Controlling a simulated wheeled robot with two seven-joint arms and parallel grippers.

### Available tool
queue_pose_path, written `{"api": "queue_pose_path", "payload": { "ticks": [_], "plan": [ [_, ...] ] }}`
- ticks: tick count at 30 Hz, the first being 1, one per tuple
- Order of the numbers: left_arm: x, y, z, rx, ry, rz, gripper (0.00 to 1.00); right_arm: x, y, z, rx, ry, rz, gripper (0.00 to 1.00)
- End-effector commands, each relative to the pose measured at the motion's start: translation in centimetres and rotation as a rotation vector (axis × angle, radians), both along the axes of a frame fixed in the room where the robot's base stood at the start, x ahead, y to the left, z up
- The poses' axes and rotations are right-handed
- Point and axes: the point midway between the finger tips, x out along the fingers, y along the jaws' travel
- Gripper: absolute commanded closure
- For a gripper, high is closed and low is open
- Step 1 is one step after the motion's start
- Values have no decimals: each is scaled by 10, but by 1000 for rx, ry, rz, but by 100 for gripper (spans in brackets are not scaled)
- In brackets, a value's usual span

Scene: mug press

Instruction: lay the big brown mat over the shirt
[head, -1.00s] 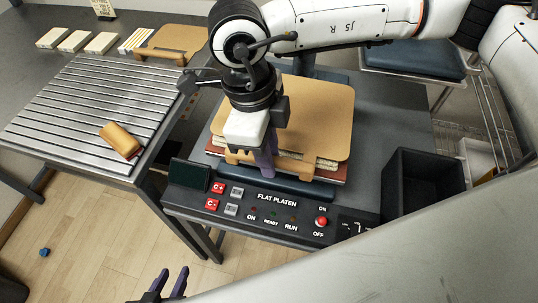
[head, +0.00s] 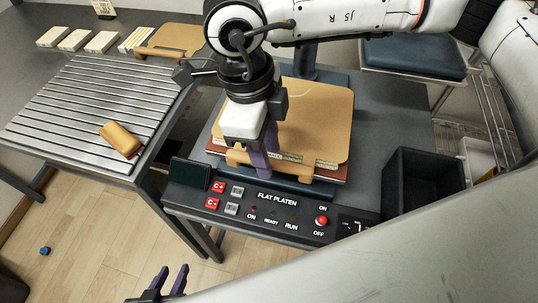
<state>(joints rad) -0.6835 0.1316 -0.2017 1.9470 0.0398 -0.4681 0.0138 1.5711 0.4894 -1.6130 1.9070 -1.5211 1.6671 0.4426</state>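The big brown mat (head: 318,120) lies flat on the press bed, its handle bar (head: 296,172) along the front edge. Under it a thin pale patterned edge shows, which may be the shirt, above a reddish-brown layer (head: 330,177); the rest of the shirt is hidden. My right gripper (head: 264,150) points down at the mat's front edge by the handle. Its two purple fingers look spread, one in front of the bar and one behind it.
The control panel (head: 270,213) runs along the press front. A black bin (head: 422,185) stands to the right. The slatted table (head: 85,105) at left holds a tan roller-like block (head: 120,140). A second brown board (head: 170,41) and several pale blocks lie behind it.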

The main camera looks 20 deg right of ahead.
Motion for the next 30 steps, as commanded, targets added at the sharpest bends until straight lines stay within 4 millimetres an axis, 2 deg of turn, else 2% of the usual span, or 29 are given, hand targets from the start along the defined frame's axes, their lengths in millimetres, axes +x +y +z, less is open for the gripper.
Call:
{"api": "queue_pose_path", "payload": {
  "ticks": [6, 13, 18, 30],
  "plan": [
    [0, 0, -1, 1, 0, -1, 69, 5, 7, 49, 1, -6, -1, 64],
    [0, 0, -2, 0, 0, -1, 69, 8, 11, 85, 0, -3, -1, 64],
    [0, 0, -1, 0, 0, -1, 69, 8, 12, 95, -1, -2, -1, 64],
    [-2, -1, -2, -1, 4, -2, 69, 8, 12, 96, -1, -2, -2, 64]
  ]
}}
